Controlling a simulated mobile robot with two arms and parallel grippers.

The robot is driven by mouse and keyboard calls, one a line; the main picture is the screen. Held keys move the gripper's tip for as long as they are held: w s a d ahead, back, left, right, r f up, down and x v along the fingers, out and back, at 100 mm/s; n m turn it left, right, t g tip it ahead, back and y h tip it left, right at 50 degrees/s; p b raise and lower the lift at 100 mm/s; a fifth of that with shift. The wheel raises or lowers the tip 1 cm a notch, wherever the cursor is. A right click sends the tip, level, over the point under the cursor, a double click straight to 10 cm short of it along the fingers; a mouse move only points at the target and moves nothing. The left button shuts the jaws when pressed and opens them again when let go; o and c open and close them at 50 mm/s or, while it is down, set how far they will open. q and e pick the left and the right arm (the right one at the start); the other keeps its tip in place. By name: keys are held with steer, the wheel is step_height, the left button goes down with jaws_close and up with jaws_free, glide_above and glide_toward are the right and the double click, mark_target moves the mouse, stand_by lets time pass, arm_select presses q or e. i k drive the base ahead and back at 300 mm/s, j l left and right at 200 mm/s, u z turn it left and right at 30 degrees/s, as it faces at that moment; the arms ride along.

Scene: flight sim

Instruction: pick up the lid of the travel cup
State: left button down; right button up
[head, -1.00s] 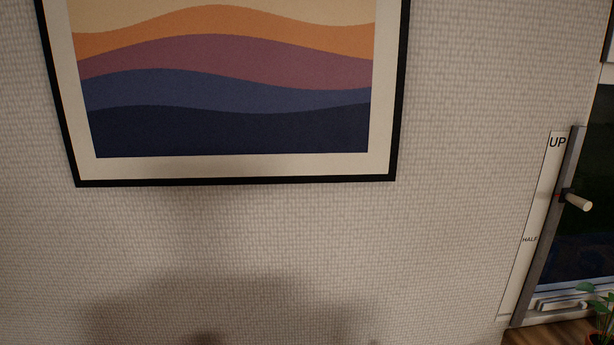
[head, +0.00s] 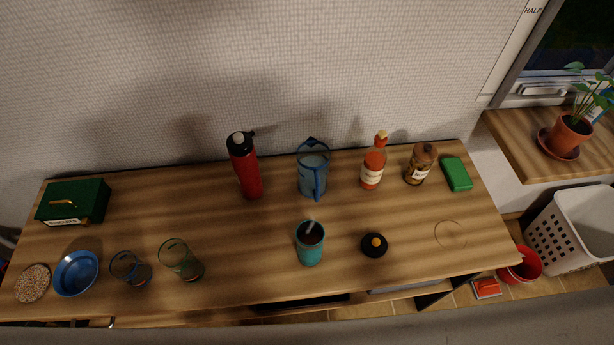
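A teal travel cup (head: 310,246) stands open and upright near the front middle of the wooden counter (head: 240,245). Dark contents and a light stick-like thing show at its mouth. A round black lid with an orange-yellow knob (head: 374,245) lies flat on the counter just right of the cup, apart from it. It appears to be the cup's lid. Neither of my grippers is in view.
Behind stand a red bottle (head: 246,168), a blue pitcher (head: 313,172), an orange-red bottle (head: 374,165) and a brown jar (head: 420,164). Two glasses, a blue bowl (head: 76,273) and a green box (head: 74,202) are left. The counter right of the lid is mostly clear.

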mark_target(374, 244)
steer(key=z, duration=0.85)
steer(key=k+j+u, duration=0.1)
steer(key=j+u, duration=0.15)
steer(key=u, duration=0.2)
steer(key=k+j+z, duration=0.15)
steer(key=z, duration=0.2)
steer(key=k+z, duration=0.35)
